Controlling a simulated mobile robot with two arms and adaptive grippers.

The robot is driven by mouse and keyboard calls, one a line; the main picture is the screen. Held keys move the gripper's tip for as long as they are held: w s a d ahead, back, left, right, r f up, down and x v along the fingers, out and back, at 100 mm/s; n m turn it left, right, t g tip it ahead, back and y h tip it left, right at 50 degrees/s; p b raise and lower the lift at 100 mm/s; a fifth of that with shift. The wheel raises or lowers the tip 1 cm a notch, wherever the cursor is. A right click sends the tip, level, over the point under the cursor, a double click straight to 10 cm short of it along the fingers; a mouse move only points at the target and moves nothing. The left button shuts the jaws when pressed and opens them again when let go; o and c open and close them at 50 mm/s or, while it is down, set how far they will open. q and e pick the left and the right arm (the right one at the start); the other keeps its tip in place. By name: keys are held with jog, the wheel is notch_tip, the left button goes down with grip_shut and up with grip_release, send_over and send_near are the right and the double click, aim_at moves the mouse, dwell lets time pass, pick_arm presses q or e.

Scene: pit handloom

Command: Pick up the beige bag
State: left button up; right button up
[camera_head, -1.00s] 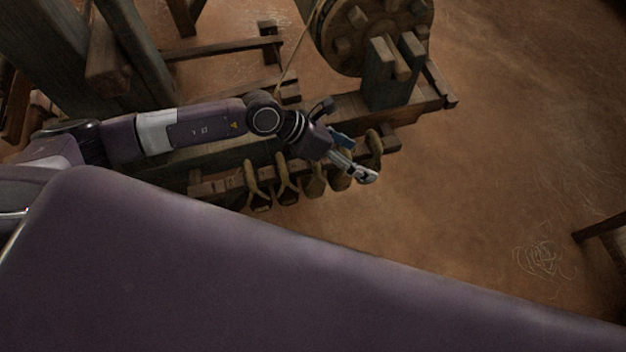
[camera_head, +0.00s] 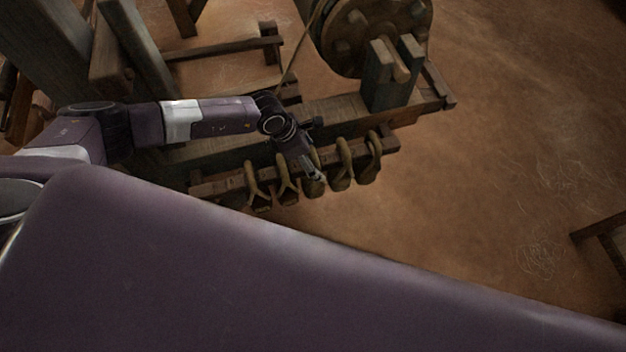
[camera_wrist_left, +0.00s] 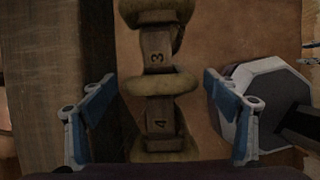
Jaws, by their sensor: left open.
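Several tan looped things, which look like small bags, hang in a row from a wooden rail (camera_head: 212,187) in the head view. One is at the right end (camera_head: 372,160), another just left of it (camera_head: 342,168), and others further left (camera_head: 286,182). I cannot tell which is the beige bag. My left gripper (camera_head: 312,172) is over the middle of the row, partly hiding one. In the left wrist view its blue-padded fingers (camera_wrist_left: 162,112) are open, either side of the rail; a tan loop (camera_wrist_left: 158,82) crosses the rail between the numbers 3 and 4. My right gripper is not in view.
A wooden beam (camera_head: 335,110) runs behind the rail, with a large wooden wheel (camera_head: 375,35) at its far end. A grey, many-sided thing (camera_wrist_left: 262,90) is beside the right finger in the wrist view. The earthen floor (camera_head: 470,200) on the right is mostly clear.

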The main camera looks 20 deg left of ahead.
pick_arm(q)
jog(key=shift+f, duration=0.3)
jog(key=shift+c, duration=0.4)
jog(key=c, duration=1.8)
jog(key=shift+w+d+r, duration=0.15)
jog(key=shift+w+r, duration=0.1)
jog(key=shift+w, duration=0.05)
